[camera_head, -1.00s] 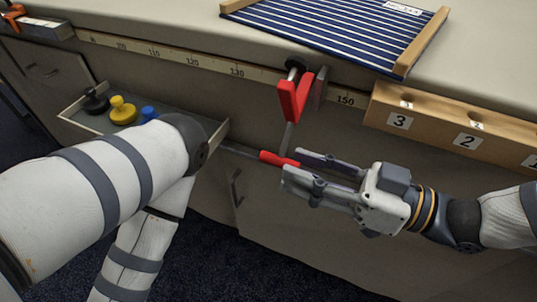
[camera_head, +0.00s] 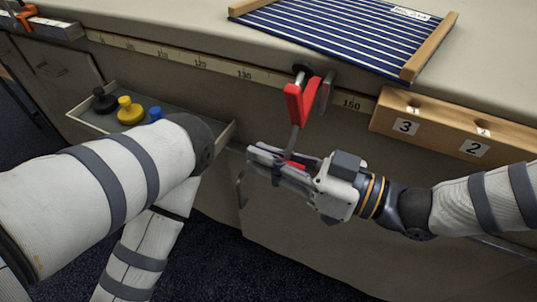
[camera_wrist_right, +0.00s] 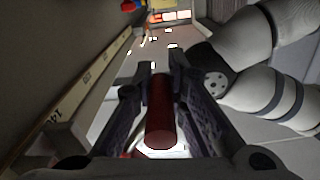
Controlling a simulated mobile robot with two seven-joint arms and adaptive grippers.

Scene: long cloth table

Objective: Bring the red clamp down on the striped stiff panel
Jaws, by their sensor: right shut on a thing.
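The red clamp (camera_head: 295,103) is fixed at the table's front edge, with its dark pad (camera_head: 302,70) up near the tabletop and its metal lever hanging down. My right gripper (camera_head: 268,160) is shut on the clamp's red handle at the lever's lower end. In the right wrist view the red handle (camera_wrist_right: 159,115) lies between the two fingers. The striped stiff panel (camera_head: 335,32), dark blue with white lines and wooden end strips, lies flat on the table behind the clamp. My left gripper is not in view; only my left arm shows.
A measuring strip (camera_head: 205,63) runs along the table edge. An open drawer (camera_head: 82,120) at the left holds black, yellow and blue knobbed pieces. A numbered wooden block (camera_head: 440,130) is fixed to the right. An orange clamp (camera_head: 22,14) is at the far left.

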